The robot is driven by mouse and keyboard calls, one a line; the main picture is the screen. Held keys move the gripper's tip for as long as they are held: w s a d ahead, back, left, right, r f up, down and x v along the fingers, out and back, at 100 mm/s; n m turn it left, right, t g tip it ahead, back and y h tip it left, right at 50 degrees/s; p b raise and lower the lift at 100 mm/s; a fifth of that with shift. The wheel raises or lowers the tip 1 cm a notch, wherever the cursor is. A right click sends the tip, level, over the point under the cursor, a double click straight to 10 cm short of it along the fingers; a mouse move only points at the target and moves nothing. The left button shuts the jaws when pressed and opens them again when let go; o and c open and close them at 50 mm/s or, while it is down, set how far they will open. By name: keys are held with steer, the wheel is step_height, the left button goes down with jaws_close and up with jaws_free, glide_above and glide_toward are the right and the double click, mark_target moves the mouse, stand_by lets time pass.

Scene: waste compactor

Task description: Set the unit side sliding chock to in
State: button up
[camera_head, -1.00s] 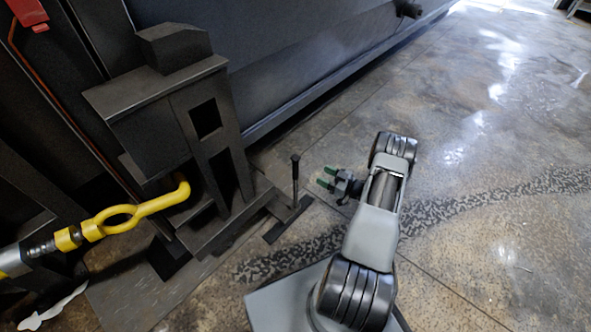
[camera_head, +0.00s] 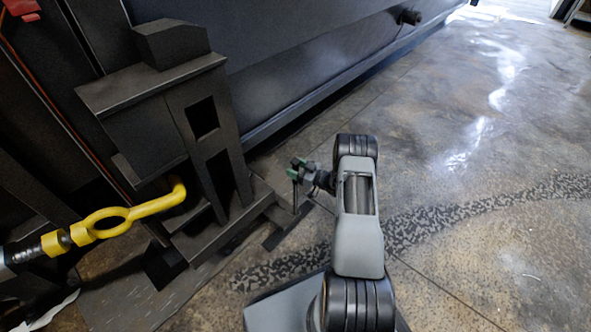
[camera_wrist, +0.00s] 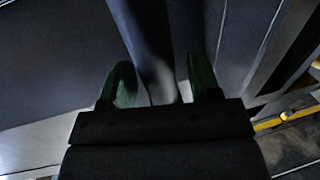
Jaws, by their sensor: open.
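The sliding chock appears to be the dark flat bar (camera_head: 286,226) on the floor at the foot of the black steel bracket. A thin upright handle (camera_head: 295,198) rises from it. My gripper (camera_head: 296,169), with green fingertips, is at the top of this handle and hides its upper end. In the wrist view, a dark post (camera_wrist: 148,45), likely the handle, runs between the two green fingers of my gripper (camera_wrist: 160,84). The fingers stand apart on either side of it, and I see no clear grip on it.
The black bracket (camera_head: 150,130) stands left of the handle, close to my gripper. A yellow hook with a ring (camera_head: 110,222) reaches into it from the left. The long dark compactor wall (camera_head: 290,60) runs behind. Open concrete floor (camera_head: 480,200) lies to the right.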

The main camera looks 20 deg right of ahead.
steer(key=shift+c, duration=0.4)
jaws_close()
